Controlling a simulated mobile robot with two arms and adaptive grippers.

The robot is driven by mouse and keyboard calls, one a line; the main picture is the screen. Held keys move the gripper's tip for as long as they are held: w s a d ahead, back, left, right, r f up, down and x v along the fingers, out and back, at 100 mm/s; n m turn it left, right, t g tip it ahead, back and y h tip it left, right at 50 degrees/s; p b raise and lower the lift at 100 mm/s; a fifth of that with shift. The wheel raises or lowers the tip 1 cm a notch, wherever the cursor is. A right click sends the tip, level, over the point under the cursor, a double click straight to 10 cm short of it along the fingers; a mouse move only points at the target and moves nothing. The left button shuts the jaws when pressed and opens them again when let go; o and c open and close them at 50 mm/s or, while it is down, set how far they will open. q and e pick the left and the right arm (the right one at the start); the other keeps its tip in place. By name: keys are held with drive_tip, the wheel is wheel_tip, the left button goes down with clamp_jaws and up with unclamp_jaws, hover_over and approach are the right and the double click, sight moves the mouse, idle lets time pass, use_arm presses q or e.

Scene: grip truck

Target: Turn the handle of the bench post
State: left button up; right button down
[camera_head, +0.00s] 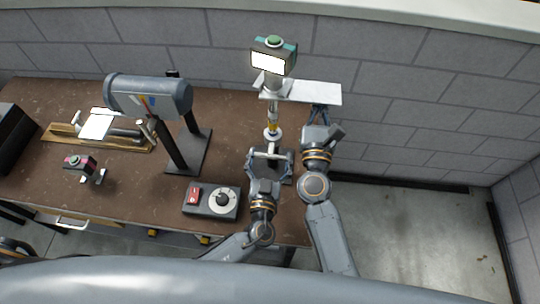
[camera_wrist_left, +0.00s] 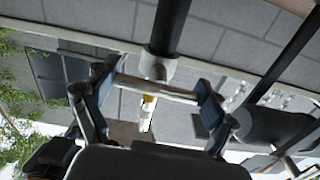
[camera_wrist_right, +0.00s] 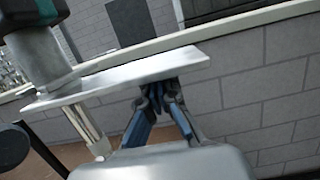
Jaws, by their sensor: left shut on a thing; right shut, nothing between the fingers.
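The bench post (camera_head: 272,118) rises at the right end of the brown bench, with a pale crossbar handle (camera_head: 270,154) low on its near side. My left gripper (camera_head: 270,157) is shut on the handle, one finger at each end of the bar. The left wrist view shows the handle (camera_wrist_left: 155,90) spanning the fingers, below a white collar (camera_wrist_left: 158,66) on a dark rod. My right gripper (camera_head: 319,108) is shut and empty near the right end of the pale plate (camera_head: 315,93). In the right wrist view its fingertips (camera_wrist_right: 160,92) meet just beside the plate (camera_wrist_right: 120,80); contact is unclear.
A device with a green button (camera_head: 273,42) stands above the plate. A control box with a dial (camera_head: 211,201) sits left of my left gripper. A grey cylinder on a stand (camera_head: 148,96) is further left. Bare floor (camera_head: 430,240) lies right of the bench (camera_head: 130,195), before a block wall.

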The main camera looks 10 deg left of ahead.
use_arm(q)
drive_tip(key=shift+m, duration=0.3)
drive_tip(key=m, duration=0.3)
drive_tip(key=shift+a+m, duration=0.1)
drive_tip(key=shift+m, duration=0.2)
drive_tip(key=m, duration=0.4)
drive_tip(key=shift+r, duration=0.1)
drive_tip(key=m, duration=0.5)
drive_tip(key=shift+a+r, duration=0.1)
drive_tip(key=shift+m, duration=1.5)
drive_tip(key=o, duration=1)
drive_tip(key=shift+s, duration=0.1)
